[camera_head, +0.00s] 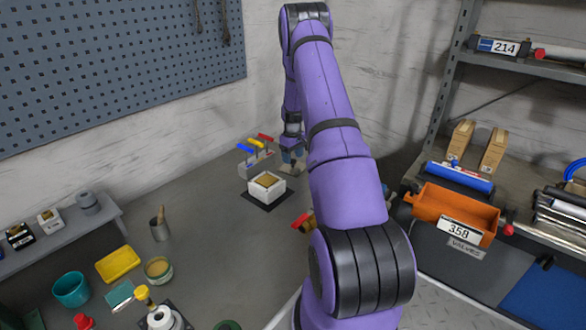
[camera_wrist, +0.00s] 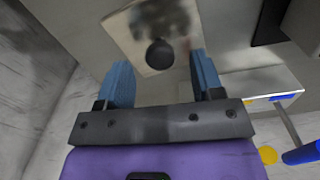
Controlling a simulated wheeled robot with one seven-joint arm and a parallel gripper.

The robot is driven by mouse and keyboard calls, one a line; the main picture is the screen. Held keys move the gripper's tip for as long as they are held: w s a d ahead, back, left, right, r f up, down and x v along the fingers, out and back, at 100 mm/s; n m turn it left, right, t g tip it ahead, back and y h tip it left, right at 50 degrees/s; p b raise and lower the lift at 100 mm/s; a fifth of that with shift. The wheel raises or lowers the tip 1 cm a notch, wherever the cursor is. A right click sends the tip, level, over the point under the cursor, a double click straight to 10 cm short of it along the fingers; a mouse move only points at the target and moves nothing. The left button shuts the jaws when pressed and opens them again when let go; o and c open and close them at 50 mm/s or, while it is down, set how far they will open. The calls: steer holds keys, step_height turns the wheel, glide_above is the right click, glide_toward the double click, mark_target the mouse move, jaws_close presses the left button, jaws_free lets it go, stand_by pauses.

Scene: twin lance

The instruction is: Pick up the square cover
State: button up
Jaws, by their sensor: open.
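The square cover (camera_wrist: 125,36) is a flat beige plate with a dark round knob (camera_wrist: 160,54) in the wrist view. My gripper (camera_wrist: 160,75) is open, with one blue finger on each side of the knob and a gap to both. Whether the fingertips are level with the knob is hard to tell. In the head view my gripper (camera_head: 291,154) is at the back of the grey table, just over a small beige patch of the cover (camera_head: 290,168). My arm hides part of that area.
An open white square box (camera_head: 267,193) stands on a dark mat (camera_head: 248,197) in front of my gripper. A rack with blue, yellow and red handles (camera_head: 252,160) is close on its left. An orange bin (camera_head: 430,205) is at right. The table's middle is mostly clear.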

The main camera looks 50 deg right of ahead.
step_height(320, 180, down, 2)
steer(key=shift+f, duration=0.25)
steer(key=shift+c, duration=0.2)
jaws_close()
